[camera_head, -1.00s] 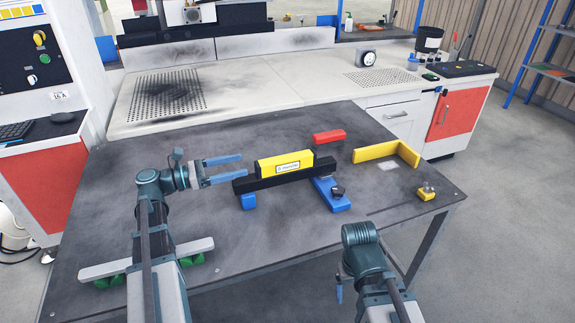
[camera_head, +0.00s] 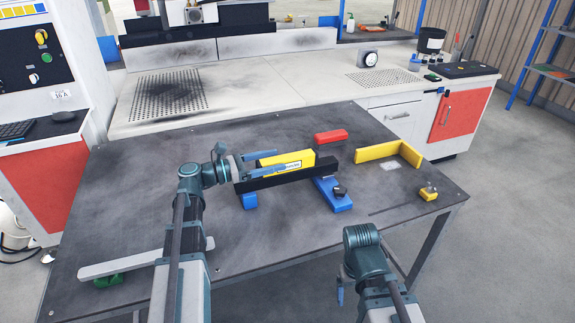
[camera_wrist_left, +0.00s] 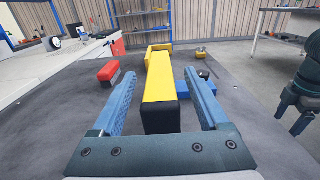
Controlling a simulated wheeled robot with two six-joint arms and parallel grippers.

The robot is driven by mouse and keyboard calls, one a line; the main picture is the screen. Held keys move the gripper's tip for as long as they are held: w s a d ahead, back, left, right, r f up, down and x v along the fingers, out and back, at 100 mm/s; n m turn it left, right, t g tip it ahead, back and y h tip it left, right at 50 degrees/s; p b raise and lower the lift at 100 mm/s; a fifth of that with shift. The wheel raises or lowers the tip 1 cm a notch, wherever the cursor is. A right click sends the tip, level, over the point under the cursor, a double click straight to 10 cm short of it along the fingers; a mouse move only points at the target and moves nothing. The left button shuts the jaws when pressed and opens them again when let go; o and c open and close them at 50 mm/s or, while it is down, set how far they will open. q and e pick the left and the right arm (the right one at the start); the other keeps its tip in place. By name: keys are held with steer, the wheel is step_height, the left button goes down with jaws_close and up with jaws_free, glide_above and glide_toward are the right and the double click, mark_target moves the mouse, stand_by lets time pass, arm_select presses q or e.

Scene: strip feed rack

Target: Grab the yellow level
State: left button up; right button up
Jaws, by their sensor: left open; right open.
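The yellow level (camera_head: 303,160) lies lengthwise on top of a black bar (camera_head: 300,176), with a white label on its side. My left gripper (camera_head: 278,160) is open, with one blue finger along each long side of the level's left part. In the left wrist view the level (camera_wrist_left: 160,95) runs between the two fingers, with a visible gap on both sides. Its near end is close to the palm. My right gripper (camera_head: 340,292) shows only as a small blue piece beside its wrist, low at the right; the rest is hidden.
The black bar rests on blue supports (camera_head: 334,198), the right one with a dark knob. A red block (camera_head: 330,136) lies behind it. A yellow L-shaped piece (camera_head: 385,152) and a small yellow block (camera_head: 428,193) are at the right.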

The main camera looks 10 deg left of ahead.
arm_select(q)
steer(key=shift+w+d, duration=0.4)
steer(key=shift+d, duration=0.2)
jaws_close()
